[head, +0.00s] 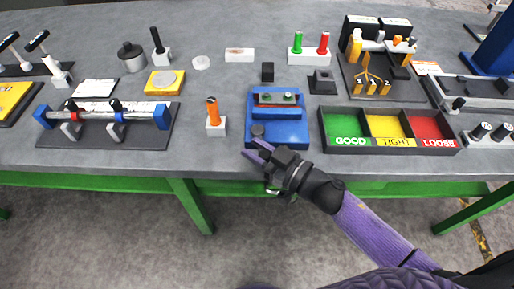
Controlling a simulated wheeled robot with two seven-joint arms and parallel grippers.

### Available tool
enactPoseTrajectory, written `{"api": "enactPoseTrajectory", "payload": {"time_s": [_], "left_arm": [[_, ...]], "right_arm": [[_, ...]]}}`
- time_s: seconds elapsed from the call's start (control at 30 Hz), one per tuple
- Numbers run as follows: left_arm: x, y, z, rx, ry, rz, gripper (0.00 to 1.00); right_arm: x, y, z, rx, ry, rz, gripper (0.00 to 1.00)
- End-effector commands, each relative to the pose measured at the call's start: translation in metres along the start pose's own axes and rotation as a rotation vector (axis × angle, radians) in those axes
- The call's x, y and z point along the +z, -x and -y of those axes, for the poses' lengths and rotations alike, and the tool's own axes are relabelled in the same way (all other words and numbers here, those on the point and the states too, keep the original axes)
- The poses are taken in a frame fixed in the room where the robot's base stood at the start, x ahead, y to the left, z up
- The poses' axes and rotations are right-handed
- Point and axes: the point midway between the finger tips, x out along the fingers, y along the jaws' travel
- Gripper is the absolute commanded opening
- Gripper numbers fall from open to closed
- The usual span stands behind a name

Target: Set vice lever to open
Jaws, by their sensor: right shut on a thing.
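The blue vice (279,131) sits near the front edge of the grey bench. It has a dark slot across its top with two green-topped parts in it. A dark round knob (257,130) is at its front left, seemingly part of the lever; the rest of the lever is hard to make out. My right gripper (257,149) reaches in from the lower right, its purple fingers at the vice's front left corner, shut on what appears to be the vice lever. The fingers hide most of what they hold. My left gripper is out of view.
A black tray (388,150) with green, yellow and red compartments stands right of the vice. An orange-handled tool (213,113) on a white block stands to its left. A small black block (267,72) is behind it. A fixture (107,135) with blue ends lies farther left.

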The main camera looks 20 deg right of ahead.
Motion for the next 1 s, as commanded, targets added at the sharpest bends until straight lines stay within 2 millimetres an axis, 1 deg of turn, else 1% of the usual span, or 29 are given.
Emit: {"api": "enactPoseTrajectory", "payload": {"time_s": [0.77,0.83,0.9,1.0], "left_arm": [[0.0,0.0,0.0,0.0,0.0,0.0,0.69],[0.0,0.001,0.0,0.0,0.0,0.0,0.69],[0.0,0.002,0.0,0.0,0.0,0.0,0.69],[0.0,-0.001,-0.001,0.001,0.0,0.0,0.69]], "right_arm": [[0.0,0.0,0.0,-0.003,0.0,0.001,0.0],[0.0,0.002,-0.003,-0.044,0.006,0.003,0.0],[0.0,0.007,-0.007,-0.12,0.009,0.005,0.0],[0.001,0.012,-0.012,-0.215,0.006,0.003,0.0]]}}
